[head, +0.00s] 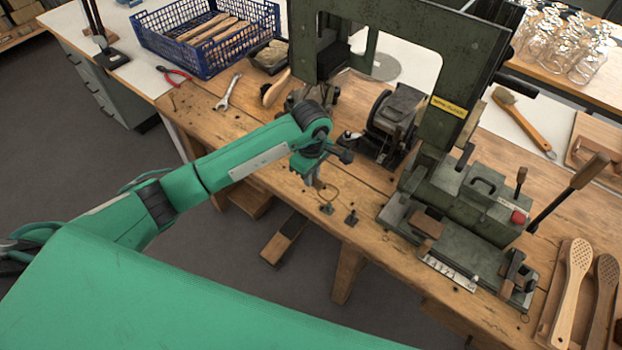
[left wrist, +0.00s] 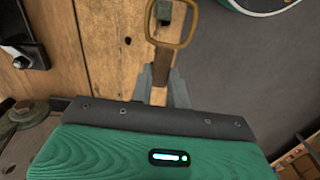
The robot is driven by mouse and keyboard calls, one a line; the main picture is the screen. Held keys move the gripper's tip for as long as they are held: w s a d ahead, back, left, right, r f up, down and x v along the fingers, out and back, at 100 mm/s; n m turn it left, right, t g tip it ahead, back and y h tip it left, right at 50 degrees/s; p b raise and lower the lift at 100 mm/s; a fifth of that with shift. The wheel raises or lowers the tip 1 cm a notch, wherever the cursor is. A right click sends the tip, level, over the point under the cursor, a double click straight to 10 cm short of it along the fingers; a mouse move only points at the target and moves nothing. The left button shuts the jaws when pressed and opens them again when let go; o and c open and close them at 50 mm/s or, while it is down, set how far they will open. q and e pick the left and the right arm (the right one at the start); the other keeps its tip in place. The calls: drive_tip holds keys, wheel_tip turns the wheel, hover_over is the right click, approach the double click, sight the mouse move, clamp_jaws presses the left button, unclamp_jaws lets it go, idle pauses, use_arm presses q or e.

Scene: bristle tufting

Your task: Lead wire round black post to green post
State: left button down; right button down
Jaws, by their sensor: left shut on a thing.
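My left gripper (head: 316,183) points down over the front edge of the bench. In the left wrist view its two grey fingers (left wrist: 165,88) are shut on the brown end of the wire (left wrist: 185,33). The wire forms a tan loop ahead of the fingers; it also shows as a thin curve in the head view (head: 336,194). A grey-green post (left wrist: 164,13) stands at the loop's far end; I cannot tell whether the wire touches it. Two small dark posts, one left (head: 327,208) and one right (head: 351,218), stand near the bench edge; their colours are unclear. My right gripper is not in view.
The wooden bench (head: 213,113) carries a dark green machine (head: 465,200) to the right of my gripper. A blue crate (head: 205,35), red pliers (head: 174,76) and a wrench (head: 229,92) lie farther back. A black bracket (left wrist: 24,42) shows in the left wrist view.

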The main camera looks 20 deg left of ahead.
use_arm(q)
drive_tip(key=shift+w+d+f+n, duration=0.15)
drive_tip(key=shift+f+n, duration=0.15)
drive_tip(key=shift+f, duration=0.25)
drive_tip(key=shift+f+b, duration=0.5)
drive_tip(key=shift+f, duration=0.3)
drive_tip(key=shift+f+b, duration=0.5)
drive_tip(key=shift+f, duration=0.65)
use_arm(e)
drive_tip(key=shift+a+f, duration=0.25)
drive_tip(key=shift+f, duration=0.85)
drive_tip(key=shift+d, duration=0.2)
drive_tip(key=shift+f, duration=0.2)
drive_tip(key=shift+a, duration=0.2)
use_arm(q)
drive_tip(key=shift+b, duration=0.45)
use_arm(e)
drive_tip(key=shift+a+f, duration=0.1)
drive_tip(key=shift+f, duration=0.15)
